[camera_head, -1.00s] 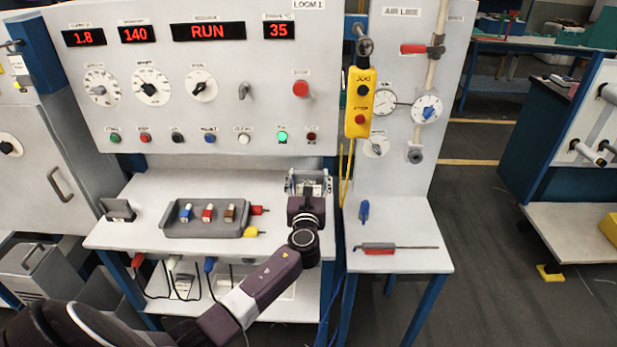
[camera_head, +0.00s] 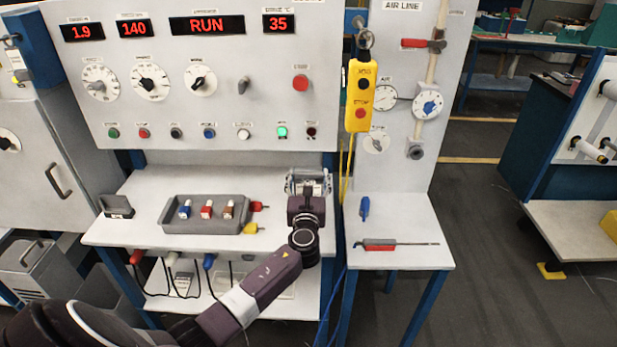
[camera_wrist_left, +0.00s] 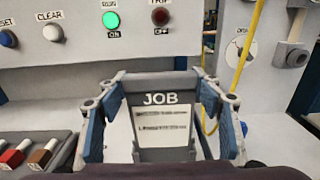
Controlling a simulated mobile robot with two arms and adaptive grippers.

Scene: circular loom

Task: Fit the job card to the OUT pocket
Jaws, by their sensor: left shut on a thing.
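The job card (camera_wrist_left: 160,128) is a dark grey plate with the word JOB and a white printed label. It stands facing the left wrist view. My left gripper (camera_head: 308,180) is shut on it, with a finger at each side edge; the fingers also show in the left wrist view (camera_wrist_left: 158,84). The gripper is over the right end of the white shelf, in front of the loom panel. The card's lower edge is hidden. No pocket with a readable OUT label shows. A small dark open holder (camera_head: 117,207) stands at the shelf's left end. My right gripper is not in view.
A grey tray (camera_head: 174,223) with several coloured pieces sits on the white shelf (camera_head: 140,185), left of my gripper. A yellow pendant (camera_head: 360,97) hangs to the right. A side table (camera_head: 405,262) holds a red-handled tool (camera_head: 380,246) and a blue piece (camera_head: 364,207).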

